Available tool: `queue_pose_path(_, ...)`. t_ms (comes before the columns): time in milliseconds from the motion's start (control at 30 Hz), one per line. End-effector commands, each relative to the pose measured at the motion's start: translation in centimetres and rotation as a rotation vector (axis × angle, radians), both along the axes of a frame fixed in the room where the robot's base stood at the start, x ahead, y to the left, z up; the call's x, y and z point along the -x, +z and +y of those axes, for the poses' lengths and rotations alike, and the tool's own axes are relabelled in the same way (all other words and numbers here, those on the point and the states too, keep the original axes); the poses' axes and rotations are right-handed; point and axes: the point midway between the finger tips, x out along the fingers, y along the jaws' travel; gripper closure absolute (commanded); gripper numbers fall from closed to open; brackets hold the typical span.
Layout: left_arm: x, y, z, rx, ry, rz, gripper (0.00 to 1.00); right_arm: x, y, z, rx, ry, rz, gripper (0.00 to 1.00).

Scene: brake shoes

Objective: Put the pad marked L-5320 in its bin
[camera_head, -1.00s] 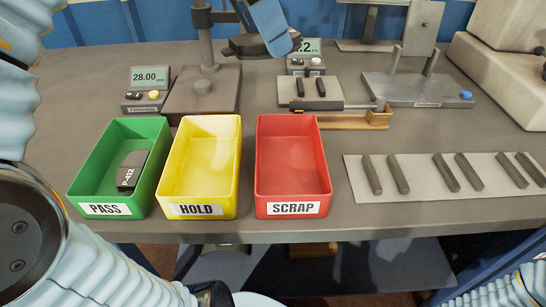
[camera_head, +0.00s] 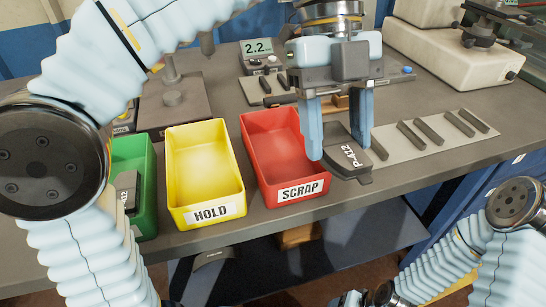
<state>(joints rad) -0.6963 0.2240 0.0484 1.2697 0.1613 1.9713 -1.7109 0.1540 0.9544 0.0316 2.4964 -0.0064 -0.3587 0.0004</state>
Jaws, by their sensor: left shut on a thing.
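My left gripper (camera_head: 339,128) is shut on a dark brake pad (camera_head: 345,160), held close by the right side of the red SCRAP bin. The pad's white marking looks like P-412; I cannot read L-5320 on it. The red SCRAP bin (camera_head: 300,192) is empty in what I see of it. The yellow HOLD bin (camera_head: 208,213) is empty. The green bin (camera_head: 147,215) at left holds another dark pad (camera_head: 126,188) whose marking is partly hidden; my left arm covers part of that bin. My right arm shows at lower right, but its gripper is not seen.
Behind the bins stand a gauge stand (camera_head: 172,97) and a display (camera_head: 257,48) reading about 2.2. A pale strip (camera_head: 400,150) with several dark bars lies at right. A beige block machine (camera_head: 440,65) stands at the back right. The table's front edge runs close below the bins.

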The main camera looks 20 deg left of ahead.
Motion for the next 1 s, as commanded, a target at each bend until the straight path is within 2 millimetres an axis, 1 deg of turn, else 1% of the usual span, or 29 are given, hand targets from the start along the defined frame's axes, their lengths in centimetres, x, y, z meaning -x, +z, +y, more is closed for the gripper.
queue_pose_path(300, -5.9, -3.6, 5.9, -0.001, 0.005, 0.003, 0.87, 0.0, 0.3, 0.0, 0.0, 0.0, 0.0, 0.35)
queue_pose_path(400, -7.0, -5.8, 7.1, -0.002, 0.003, 0.004, 0.87, 0.0, 0.2, 0.0, 0.0, 0.0, 0.0, 0.35)
queue_pose_path(533, -8.1, -7.6, 8.1, 0.0, 0.002, 0.002, 0.87, 0.0, 0.2, 0.0, 0.0, 0.0, 0.0, 0.35)
queue_pose_path(733, -8.9, -8.9, 8.8, 0.001, 0.0, 0.001, 0.87, 0.0, 0.2, 0.0, 0.0, 0.0, 0.0, 0.35)
queue_pose_path(800, -9.4, -9.7, 9.4, -0.001, 0.002, 0.003, 0.87, 0.0, 0.2, 0.0, 0.0, 0.0, 0.0, 0.35)
queue_pose_path(900, -9.3, -11.4, 9.3, 0.0, 0.0, 0.001, 0.87, 0.0, 0.3, 0.0, 0.0, 0.0, 0.0, 0.35)
queue_pose_path(1000, -9.3, -12.4, 9.3, 0.0, 0.0, 0.0, 0.87, 0.0, 0.3, 0.0, 0.0, 0.0, 0.0, 0.35)
